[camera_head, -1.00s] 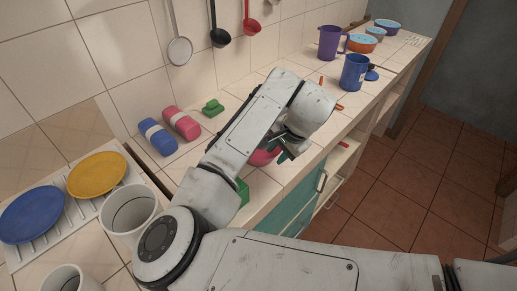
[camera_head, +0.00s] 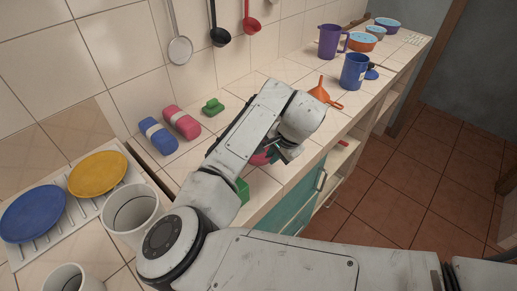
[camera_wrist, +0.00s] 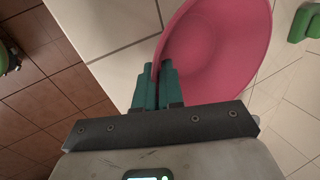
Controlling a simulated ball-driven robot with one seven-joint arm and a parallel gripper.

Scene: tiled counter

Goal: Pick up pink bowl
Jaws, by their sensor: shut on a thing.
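The pink bowl (camera_wrist: 225,48) fills the upper middle of the wrist view, with its near rim between the green fingers of my gripper (camera_wrist: 157,75). The gripper is shut on that rim. In the head view only a small part of the pink bowl (camera_head: 259,158) shows below my arm, and my gripper (camera_head: 279,154) is mostly hidden by my own wrist. I cannot tell whether the bowl still touches the counter.
Plates stand at left.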

